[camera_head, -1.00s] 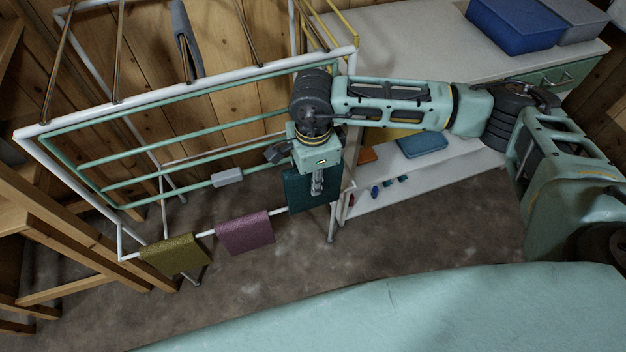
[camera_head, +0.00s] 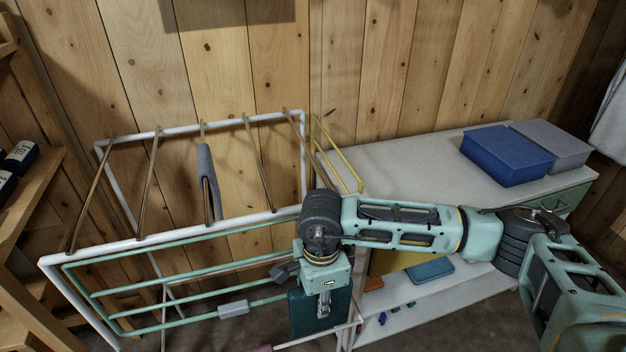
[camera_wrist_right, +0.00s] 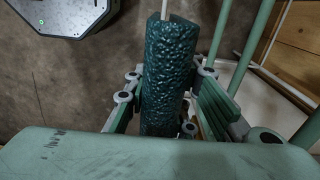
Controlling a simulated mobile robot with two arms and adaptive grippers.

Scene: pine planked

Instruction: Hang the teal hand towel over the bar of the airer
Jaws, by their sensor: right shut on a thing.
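The teal hand towel (camera_head: 307,314) hangs folded over the low white front bar (camera_head: 337,336) of the airer (camera_head: 160,249), near the bar's right end. In the right wrist view the towel (camera_wrist_right: 180,55) is a dark, textured fold, with a pale bar (camera_wrist_right: 164,9) coming out of its far end. My right gripper (camera_head: 324,308) points down and is shut on the towel. In the right wrist view its fingers (camera_wrist_right: 165,112) stand on both sides of the fold. My left gripper is not in view.
A grey cloth (camera_head: 208,180) hangs on the airer's upper rods, and a light grey clip-like piece (camera_head: 233,309) sits on a lower rung. To the right, a white cabinet (camera_head: 400,165) carries a blue box (camera_head: 507,154) and a grey box (camera_head: 553,146). A wooden shelf (camera_head: 30,235) stands left.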

